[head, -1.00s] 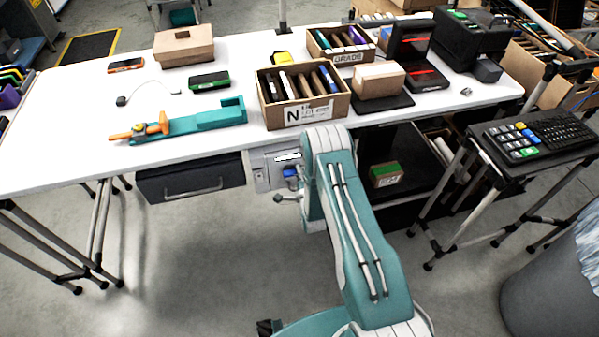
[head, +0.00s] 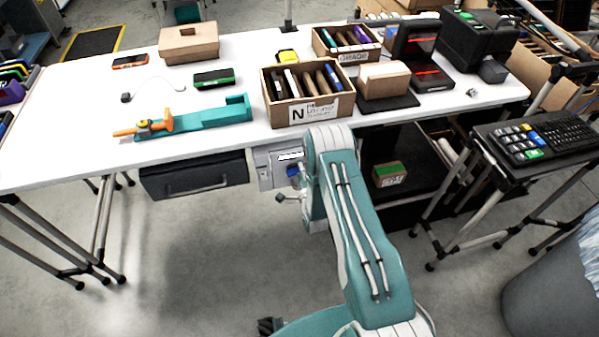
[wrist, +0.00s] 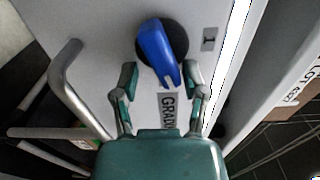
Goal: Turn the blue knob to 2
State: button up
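The blue knob (wrist: 158,52) sits on a dark round base on a light grey panel (wrist: 100,22) in the wrist view. Its long handle points down and slightly right in that picture, toward my gripper. A small label reading "1" is beside it, and a "GRADE" label lies below, partly hidden. My gripper (wrist: 158,95) has its fingers spread, with the knob's lower end between them; a gap shows on the left, and contact on the right is unclear. In the head view the knob (head: 293,170) shows small on the grey box under the table, beside my arm.
A bent metal handle (wrist: 66,75) stands out from the panel left of the knob. In the head view, the white table (head: 70,125) above the box holds cartons and tools. A black drawer (head: 195,176) hangs to the left.

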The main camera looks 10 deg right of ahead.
jog(key=s, duration=1.2)
jog(key=shift+o, duration=0.3)
jog(key=o, duration=0.5)
jog(key=shift+o, duration=0.2)
jog(key=w+n, duration=0.4)
jog(key=n, duration=0.3)
jog(key=w+a+n, duration=0.1)
jog(key=w+n, duration=0.3)
jog(key=n, duration=0.3)
jog(key=w+a+n, duration=0.1)
jog(key=w+n, duration=0.3)
jog(key=n, duration=0.4)
